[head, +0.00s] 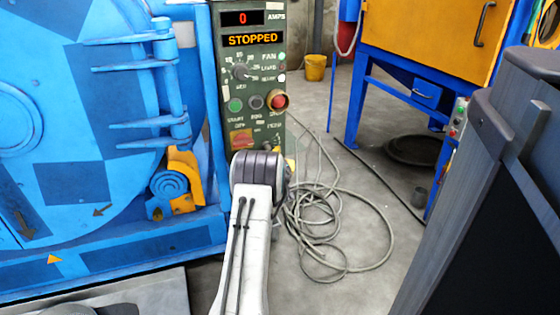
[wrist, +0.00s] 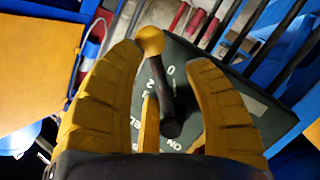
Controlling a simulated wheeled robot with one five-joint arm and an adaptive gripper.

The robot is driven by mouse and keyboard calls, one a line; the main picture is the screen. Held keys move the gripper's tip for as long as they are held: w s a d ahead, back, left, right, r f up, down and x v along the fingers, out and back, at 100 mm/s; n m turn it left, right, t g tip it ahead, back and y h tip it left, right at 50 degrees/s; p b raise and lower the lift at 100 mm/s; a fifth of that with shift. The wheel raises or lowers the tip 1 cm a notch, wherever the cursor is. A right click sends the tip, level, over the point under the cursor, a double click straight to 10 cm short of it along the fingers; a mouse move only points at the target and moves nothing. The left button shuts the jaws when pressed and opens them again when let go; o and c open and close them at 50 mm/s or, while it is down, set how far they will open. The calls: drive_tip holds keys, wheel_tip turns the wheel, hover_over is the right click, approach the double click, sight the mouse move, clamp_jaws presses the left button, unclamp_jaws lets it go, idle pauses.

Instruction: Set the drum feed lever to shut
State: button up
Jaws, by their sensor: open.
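In the wrist view, the lever is a dark rod (wrist: 160,85) with a yellow ball knob (wrist: 150,40), on a dark green panel (wrist: 245,108). White lettering on the panel is partly covered. My gripper (wrist: 163,54) is open, with one yellow finger on each side of the rod. The knob lies near the left fingertip; I cannot tell whether they touch. A narrow yellow strip (wrist: 149,125) stands beside the rod's lower end. In the head view, the green control panel (head: 232,90) reads STOPPED and 0 amps.
A blue drum machine (head: 75,190) with a hinged door stands to the left of the panel. Looped grey cable (head: 335,225) lies on the floor to the right. A blue frame with an orange cabinet (head: 425,40) stands behind. A yellow bucket (head: 315,68) is at the back.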

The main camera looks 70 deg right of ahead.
drive_tip(key=shift+s+r, duration=0.1)
drive_tip(key=shift+r, duration=0.05)
drive_tip(key=v, duration=1.2)
idle(0.9)
